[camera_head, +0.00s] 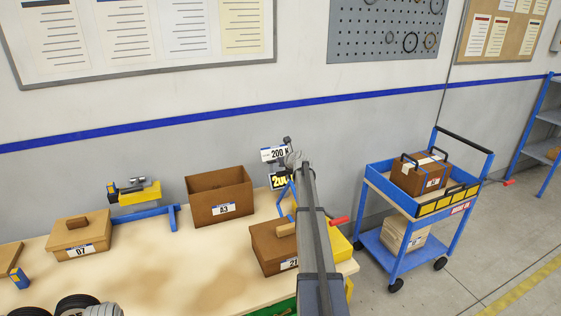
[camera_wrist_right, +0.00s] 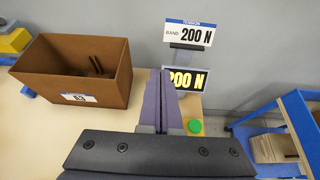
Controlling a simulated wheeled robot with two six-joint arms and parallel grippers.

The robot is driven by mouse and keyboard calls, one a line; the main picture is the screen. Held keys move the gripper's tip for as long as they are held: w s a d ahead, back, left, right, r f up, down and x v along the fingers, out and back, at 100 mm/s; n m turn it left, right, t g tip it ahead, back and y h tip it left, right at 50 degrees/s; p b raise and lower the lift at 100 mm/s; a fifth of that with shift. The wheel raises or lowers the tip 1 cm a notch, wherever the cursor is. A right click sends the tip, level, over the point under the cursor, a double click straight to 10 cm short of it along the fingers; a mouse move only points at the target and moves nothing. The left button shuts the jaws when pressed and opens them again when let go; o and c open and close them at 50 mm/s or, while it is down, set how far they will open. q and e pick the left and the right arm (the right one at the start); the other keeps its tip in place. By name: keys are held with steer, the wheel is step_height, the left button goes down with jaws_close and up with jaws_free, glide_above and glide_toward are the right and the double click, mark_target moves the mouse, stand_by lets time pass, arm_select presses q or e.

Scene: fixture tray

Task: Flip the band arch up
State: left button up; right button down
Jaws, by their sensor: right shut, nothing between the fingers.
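My right arm reaches up from the bottom of the head view. My right gripper (camera_head: 294,160) is at its far end, in front of the 200 N sign (camera_head: 273,154). In the right wrist view its fingers (camera_wrist_right: 168,78) are together and empty. A thin slanted blue bar (camera_head: 287,200), perhaps part of the band arch, shows just left of the arm. The arm hides most of it, so I cannot tell its position. A brown box (camera_head: 264,240) with a wooden handle stands below it. A red handle (camera_head: 340,220) and a yellow part (camera_head: 338,248) show right of the arm. My left gripper is out of view.
An open brown box A3 (camera_head: 208,207) stands left of the arm. A lidded box 07 (camera_head: 65,246) and a yellow tool (camera_head: 139,196) by a blue stand (camera_head: 150,213) are farther left. A blue cart (camera_head: 390,190) stands right of the table. The front middle of the table is clear.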

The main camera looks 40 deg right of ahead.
stand_by(0.8)
steer(key=s+a+r+p, duration=0.2)
steer(key=s+r+p, duration=0.5)
steer(key=r+p, duration=0.3)
steer(key=shift+r+p, duration=0.4)
steer(key=shift+s, duration=0.1)
